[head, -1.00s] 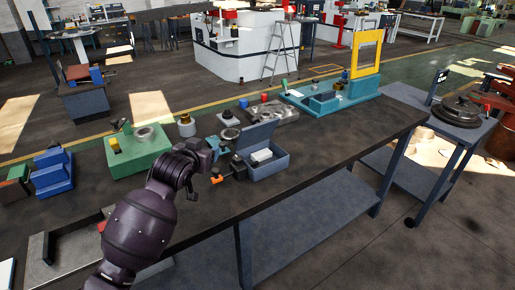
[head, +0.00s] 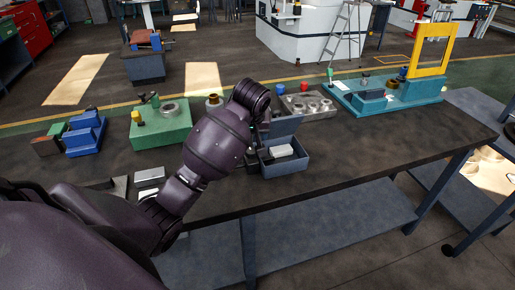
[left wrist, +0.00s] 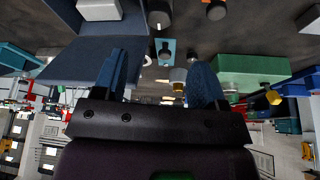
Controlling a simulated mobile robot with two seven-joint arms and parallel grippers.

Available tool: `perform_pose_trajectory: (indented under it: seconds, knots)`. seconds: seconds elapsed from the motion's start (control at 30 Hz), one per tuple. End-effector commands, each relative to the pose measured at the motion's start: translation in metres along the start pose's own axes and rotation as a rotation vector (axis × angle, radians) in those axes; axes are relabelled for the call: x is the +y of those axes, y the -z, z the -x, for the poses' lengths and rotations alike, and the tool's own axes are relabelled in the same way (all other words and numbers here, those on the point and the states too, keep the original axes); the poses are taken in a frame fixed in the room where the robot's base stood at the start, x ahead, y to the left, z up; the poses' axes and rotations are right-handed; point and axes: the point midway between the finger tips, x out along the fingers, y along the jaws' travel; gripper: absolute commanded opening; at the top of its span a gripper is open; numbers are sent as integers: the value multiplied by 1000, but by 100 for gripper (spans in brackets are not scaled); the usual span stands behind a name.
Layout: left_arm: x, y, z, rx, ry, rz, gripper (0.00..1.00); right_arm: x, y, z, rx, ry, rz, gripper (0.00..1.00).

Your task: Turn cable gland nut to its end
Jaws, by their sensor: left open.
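My left gripper (left wrist: 160,62) is open in the left wrist view, its two blue fingers apart with nothing held between them. A black round part with a light mark, which looks like the cable gland nut (left wrist: 158,14), is beside the blue-grey box, beyond the fingertips and apart from them. The open-lidded box (head: 286,162) stands on the bench in the head view; it also shows in the left wrist view (left wrist: 95,50). My left arm hides its gripper and most of the gland area in the head view. My right gripper is not in view.
A black part with an orange end (left wrist: 216,10) lies near the nut. A light-blue plate with a black knob (left wrist: 165,48) is beyond. A green block (head: 160,125) stands left of my arm, a metal plate (head: 310,105) behind the box. The bench right of the box is clear.

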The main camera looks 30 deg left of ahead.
Motion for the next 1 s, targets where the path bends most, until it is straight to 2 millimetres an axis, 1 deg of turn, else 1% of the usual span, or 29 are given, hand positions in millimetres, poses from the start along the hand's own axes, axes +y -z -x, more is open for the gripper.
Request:
perform_pose_trajectory:
  seconds: [0.17, 0.27, 0.5, 0.7, 0.8, 1.0]
  knots:
    - [0, 0, -11, 0, 0, 11, 65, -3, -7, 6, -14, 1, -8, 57]
    - [0, 0, -26, -2, 1, 11, 65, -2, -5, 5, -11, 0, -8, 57]
    - [0, 0, -67, 0, 1, 10, 65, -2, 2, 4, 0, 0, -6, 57]
    - [0, 1, -94, 2, -1, 10, 65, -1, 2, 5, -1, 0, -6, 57]
    - [0, 1, -102, 2, -1, 10, 65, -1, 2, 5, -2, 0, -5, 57]
    - [0, 1, -108, 3, -2, 10, 65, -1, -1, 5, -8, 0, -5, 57]
